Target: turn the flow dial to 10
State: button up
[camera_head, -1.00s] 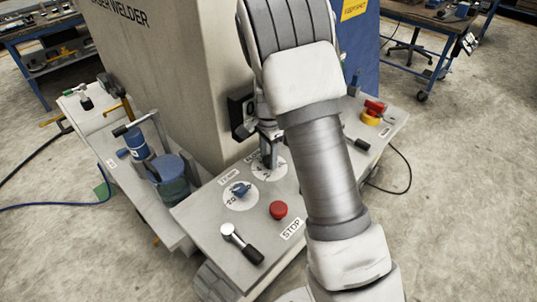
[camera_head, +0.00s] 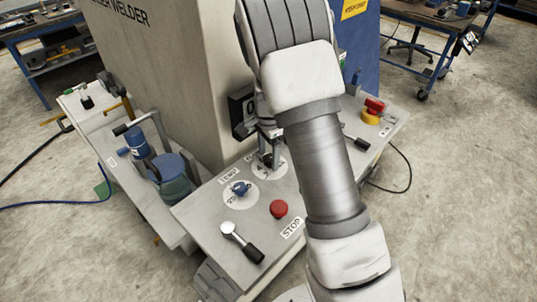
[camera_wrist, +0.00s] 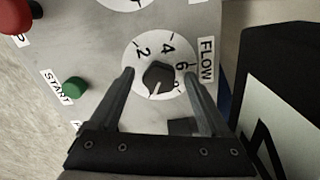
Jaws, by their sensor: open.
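The flow dial is a black knob (camera_wrist: 159,77) on a round white scale (camera_wrist: 146,58) beside the FLOW label (camera_wrist: 207,59). The 2, 4, 6 and part of an 8 show in the wrist view; I cannot see the 10. A pale mark on the knob points down and slightly left in that view, away from the visible numbers. My gripper (camera_wrist: 160,73) is open, one finger on each side of the knob, with gaps showing. In the head view, my gripper (camera_head: 268,150) is over the dial, whose white scale (camera_head: 271,172) is partly hidden.
A blue-knobbed dial (camera_head: 240,188), a red STOP button (camera_head: 279,209) and a black-handled lever (camera_head: 241,243) are on the same panel. A green START button (camera_wrist: 75,89) shows in the wrist view. The large welder cabinet (camera_head: 165,70) stands close behind the panel.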

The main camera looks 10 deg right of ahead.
aim_at(269, 158)
notch_tip(269, 158, up, 17)
jog(key=shift+r+p, duration=0.2)
jog(key=shift+p, duration=0.25)
dwell(0.3)
